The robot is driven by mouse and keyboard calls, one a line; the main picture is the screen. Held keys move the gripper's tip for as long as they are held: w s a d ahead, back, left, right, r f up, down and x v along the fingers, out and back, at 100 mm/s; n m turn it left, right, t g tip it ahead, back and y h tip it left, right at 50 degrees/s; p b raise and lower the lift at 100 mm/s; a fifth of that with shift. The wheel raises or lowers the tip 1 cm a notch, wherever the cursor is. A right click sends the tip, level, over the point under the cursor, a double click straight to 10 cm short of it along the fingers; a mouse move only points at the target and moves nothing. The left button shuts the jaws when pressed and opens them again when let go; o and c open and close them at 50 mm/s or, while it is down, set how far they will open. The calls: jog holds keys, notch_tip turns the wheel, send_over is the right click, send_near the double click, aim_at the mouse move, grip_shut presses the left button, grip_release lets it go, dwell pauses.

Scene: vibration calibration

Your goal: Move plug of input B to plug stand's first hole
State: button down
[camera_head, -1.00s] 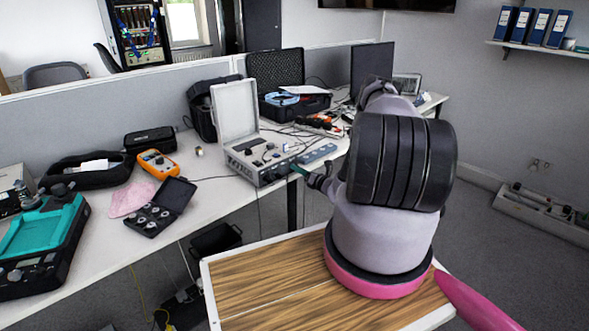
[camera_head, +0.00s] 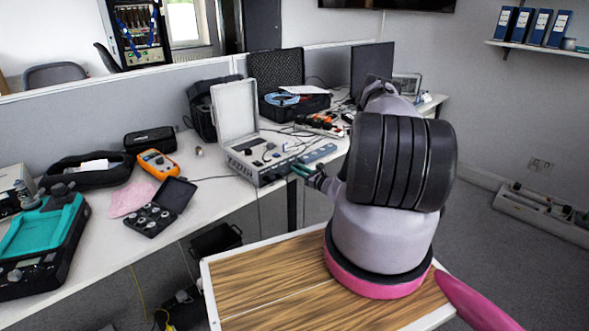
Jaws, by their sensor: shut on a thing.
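The calibration unit (camera_head: 272,174) is a grey case with its lid raised, on the white desk. Its front panel carries small connectors, too small to tell apart. My gripper (camera_head: 301,169) has green fingertips and is at the right end of that front panel. It is shut on a small plug, which the fingers mostly hide; I cannot tell whether the plug still touches its socket. A blue-grey strip with holes, apparently the plug stand (camera_head: 319,153), lies on the desk just right of the unit, behind my gripper. Its separate holes are not clear.
A black open case (camera_head: 290,104) and a power strip with cables (camera_head: 318,127) are behind the stand. A dark case with round parts (camera_head: 162,207), an orange multimeter (camera_head: 157,163) and a teal-topped device (camera_head: 42,240) stand to the left. My arm hides part of the desk's right side.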

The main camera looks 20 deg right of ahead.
jog(key=shift+n, duration=0.5)
jog(key=n, duration=0.4)
jog(key=shift+n, duration=1.1)
